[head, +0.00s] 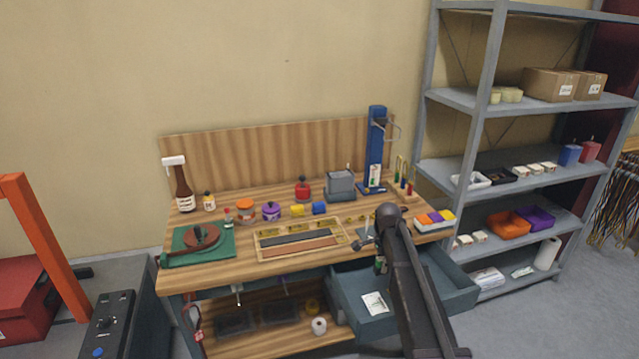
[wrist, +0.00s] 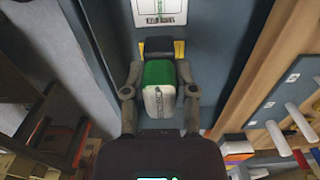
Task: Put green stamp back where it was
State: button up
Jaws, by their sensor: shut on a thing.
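The green stamp (wrist: 158,98), a block with a green top and a whitish lower part, is held between the two fingers of my gripper (wrist: 160,52) in the wrist view. My gripper is shut on it. In the head view, my arm reaches over the open drawer (head: 447,277) at the right of the workbench, and the small green and white stamp (head: 380,265) shows beside the arm above the drawer. My gripper is largely hidden there by the arm.
A white card (head: 375,304) lies in the drawer; a white card with a green mark (wrist: 160,12) shows at the wrist view's top. The workbench (head: 220,262) carries a green mat (head: 185,240), a wooden tray (head: 262,252), bottles and jars. A grey shelf rack (head: 455,100) stands at right.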

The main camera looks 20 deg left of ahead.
notch_tip(320, 180, up, 13)
jog(key=p, duration=1.1)
jog(key=shift+f, duration=0.2)
jog(key=shift+a, duration=0.1)
